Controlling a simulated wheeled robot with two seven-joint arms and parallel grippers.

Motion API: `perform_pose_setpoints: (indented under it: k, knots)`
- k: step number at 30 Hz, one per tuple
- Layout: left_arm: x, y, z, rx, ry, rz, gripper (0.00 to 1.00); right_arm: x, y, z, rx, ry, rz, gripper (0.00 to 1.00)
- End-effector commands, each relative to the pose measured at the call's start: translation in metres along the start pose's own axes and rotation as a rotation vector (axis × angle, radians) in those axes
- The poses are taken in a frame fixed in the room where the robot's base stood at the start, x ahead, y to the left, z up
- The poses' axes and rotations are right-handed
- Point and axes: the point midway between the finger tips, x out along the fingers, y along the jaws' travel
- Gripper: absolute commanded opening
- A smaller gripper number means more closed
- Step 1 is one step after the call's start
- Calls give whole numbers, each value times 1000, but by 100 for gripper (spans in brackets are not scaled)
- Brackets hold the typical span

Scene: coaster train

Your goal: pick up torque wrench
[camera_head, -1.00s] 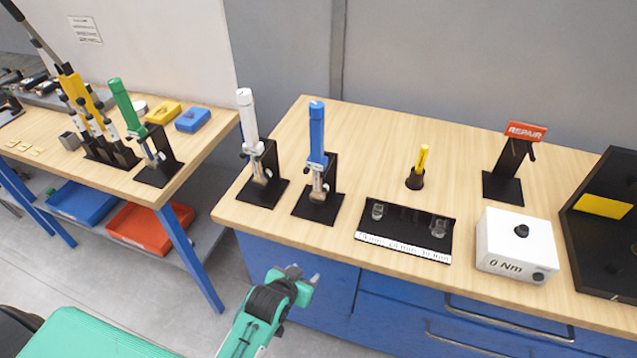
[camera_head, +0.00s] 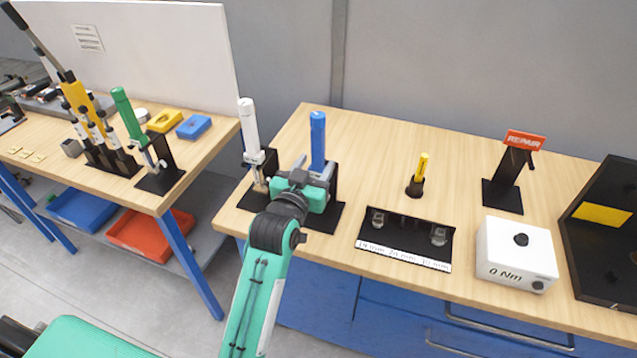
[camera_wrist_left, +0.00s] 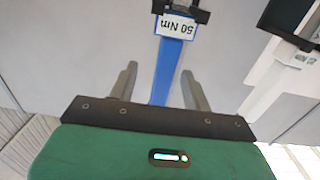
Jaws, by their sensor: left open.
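A torque wrench with a blue handle (camera_head: 318,138) stands upright in a black stand on the right-hand workbench. A torque wrench with a white handle (camera_head: 249,125) stands in a like stand to its left, and one with a green handle (camera_head: 127,112) on the left bench. My left gripper (camera_head: 306,178) is in front of the blue wrench and hides its lower part. In the left wrist view my open fingers (camera_wrist_left: 158,92) lie on either side of the blue wrench (camera_wrist_left: 168,68), with gaps showing. A label there reads 50 Nm. My right gripper is not in view.

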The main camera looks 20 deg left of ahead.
Motion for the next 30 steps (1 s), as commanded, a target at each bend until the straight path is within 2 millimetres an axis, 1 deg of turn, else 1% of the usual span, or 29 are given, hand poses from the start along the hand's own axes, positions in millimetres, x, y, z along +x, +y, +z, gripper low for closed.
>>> perform_pose_setpoints:
  k: [2, 7, 10, 14, 18, 21, 27, 28, 30]
  knots:
    - [9, 0, -1, 0, 0, 0, 49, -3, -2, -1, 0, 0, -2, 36]
    - [17, -1, -1, 1, 0, 0, 49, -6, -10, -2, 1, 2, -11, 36]
    - [28, -4, -4, 2, -1, 0, 49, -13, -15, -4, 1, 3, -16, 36]
    - [47, -8, -5, 2, -1, 0, 49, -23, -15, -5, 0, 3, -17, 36]
    - [61, -8, -3, 1, -1, 0, 49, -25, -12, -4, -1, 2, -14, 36]
    - [65, -8, -1, 1, -2, 1, 49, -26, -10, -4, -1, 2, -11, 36]
    - [65, -8, 0, 1, -1, 1, 49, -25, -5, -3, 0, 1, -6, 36]
    - [65, -8, 0, 1, -1, 1, 45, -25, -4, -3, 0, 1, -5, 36]
    - [65, -8, 0, 1, -1, 1, 31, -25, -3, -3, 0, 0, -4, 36]
